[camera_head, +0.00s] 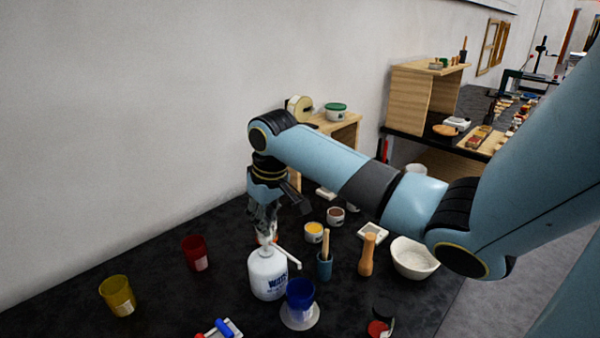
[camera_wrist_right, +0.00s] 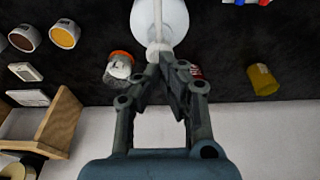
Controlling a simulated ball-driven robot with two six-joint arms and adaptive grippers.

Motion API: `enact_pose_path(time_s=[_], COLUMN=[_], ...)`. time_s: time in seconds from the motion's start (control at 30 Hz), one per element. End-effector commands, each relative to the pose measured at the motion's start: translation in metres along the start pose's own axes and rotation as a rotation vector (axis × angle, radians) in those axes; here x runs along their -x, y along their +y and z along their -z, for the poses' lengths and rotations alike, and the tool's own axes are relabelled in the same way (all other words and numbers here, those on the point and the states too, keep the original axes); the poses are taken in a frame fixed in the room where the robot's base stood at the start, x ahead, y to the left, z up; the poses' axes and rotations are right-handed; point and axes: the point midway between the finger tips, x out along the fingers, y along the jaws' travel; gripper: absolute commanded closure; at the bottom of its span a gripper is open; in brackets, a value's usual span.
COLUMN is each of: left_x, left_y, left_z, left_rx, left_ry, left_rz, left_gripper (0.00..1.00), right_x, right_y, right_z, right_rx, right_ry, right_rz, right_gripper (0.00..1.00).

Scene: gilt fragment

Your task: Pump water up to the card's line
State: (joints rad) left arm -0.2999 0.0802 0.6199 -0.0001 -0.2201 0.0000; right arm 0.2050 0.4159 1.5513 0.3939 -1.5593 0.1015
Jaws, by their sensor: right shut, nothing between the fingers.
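A white pump bottle (camera_head: 267,277) with blue lettering stands upright on the dark table. Its spout points right, over or near a blue cup (camera_head: 300,294) on a pale round base (camera_head: 300,318). My right gripper (camera_head: 265,226) is shut and empty, pointing down at the pump head. In the right wrist view, the shut fingertips (camera_wrist_right: 157,62) are at the pump neck of the white bottle (camera_wrist_right: 160,18); whether they touch it I cannot tell. The water level inside the cup is hidden. I cannot make out a card with a line. My left gripper is not in view.
A red cup (camera_head: 195,253) and a yellow cup (camera_head: 117,295) stand to the left. A blue pot with a wooden handle (camera_head: 325,265), a wooden pestle (camera_head: 367,255) and a white bowl (camera_head: 413,258) stand to the right. A jar with an orange lid (camera_wrist_right: 120,65) is near the bottle.

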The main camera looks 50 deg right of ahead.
Motion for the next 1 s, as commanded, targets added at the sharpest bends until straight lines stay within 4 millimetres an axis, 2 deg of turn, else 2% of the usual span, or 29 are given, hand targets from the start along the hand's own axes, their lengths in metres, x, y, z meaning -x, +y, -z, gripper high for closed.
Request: enact_pose_path(time_s=[0.77, 1.0], left_x=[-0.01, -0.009], left_y=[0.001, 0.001], left_z=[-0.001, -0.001], left_rx=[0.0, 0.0], left_ry=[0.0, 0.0], left_rz=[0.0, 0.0], left_gripper=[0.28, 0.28], right_x=[-0.029, -0.028], right_y=[0.0, 0.0], right_z=[-0.007, -0.007], right_rx=[0.0, 0.0], right_ry=[-0.003, -0.004], right_rz=[0.0, 0.0], right_gripper=[1.0, 1.0])
